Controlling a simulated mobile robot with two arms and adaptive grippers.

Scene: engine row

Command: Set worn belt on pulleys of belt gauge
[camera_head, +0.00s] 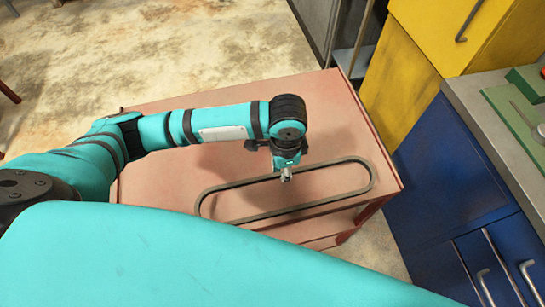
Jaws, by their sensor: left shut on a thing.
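The worn belt (290,209) is a dark, long oval loop over the pinkish-red table top (150,185). My left gripper (286,174) points down at the belt's far strand, near the middle of its length, and is shut on it. The fingertips are small, and I cannot tell whether the belt lies on the table or hangs just above it. A green plate (510,118) on the bench at the right edge may be part of the belt gauge; it is cut off and no pulleys can be made out. My right gripper is not in view.
A grey-topped bench (470,97) with blue drawers (440,165) stands right of the table. A yellow cabinet (400,75) is behind it. The table's left part is clear. My own teal arm link covers the lower left foreground.

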